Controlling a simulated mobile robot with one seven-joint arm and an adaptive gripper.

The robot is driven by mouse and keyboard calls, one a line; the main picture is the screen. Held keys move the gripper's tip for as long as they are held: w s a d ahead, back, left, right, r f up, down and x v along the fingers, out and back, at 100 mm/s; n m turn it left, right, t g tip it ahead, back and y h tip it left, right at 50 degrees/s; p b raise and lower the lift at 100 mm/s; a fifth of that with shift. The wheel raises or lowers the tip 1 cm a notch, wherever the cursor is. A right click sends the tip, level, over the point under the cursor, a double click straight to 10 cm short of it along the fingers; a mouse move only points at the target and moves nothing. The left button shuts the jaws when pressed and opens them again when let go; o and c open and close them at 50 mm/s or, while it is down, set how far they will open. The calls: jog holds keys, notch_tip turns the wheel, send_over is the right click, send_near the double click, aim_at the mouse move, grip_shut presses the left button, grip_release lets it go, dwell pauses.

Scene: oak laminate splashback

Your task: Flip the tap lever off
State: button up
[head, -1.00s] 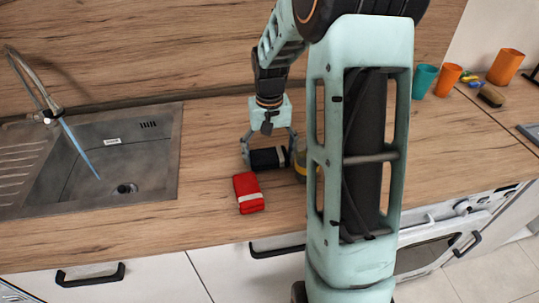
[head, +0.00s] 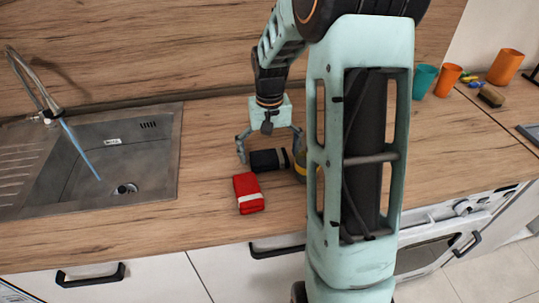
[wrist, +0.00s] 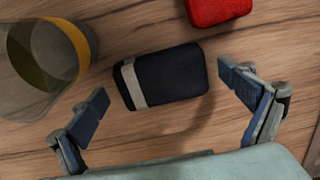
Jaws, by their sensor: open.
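The tap (head: 32,78) stands behind the sink at the left of the head view. A blue stream of water (head: 80,150) runs from it into the basin. Its lever is too small to make out clearly near the tap's base. My gripper (head: 269,147) is open and empty over the counter, well to the right of the sink. In the wrist view, my gripper's spread fingers (wrist: 163,85) lie on either side of a black bundle with a grey band (wrist: 175,78), with gaps on both sides.
A red bundle (head: 248,192) lies in front of the black one. A see-through container with a yellow band (wrist: 50,50) stands close to the black bundle, partly hidden by my arm in the head view. The sink (head: 150,178) is left; cups (head: 447,80) stand far right.

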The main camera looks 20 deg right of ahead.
aim_at(269, 156)
notch_tip(269, 156, up, 12)
jog(key=shift+f+p, duration=0.15)
jog(key=shift+p, duration=0.15)
jog(key=shift+c, duration=0.5)
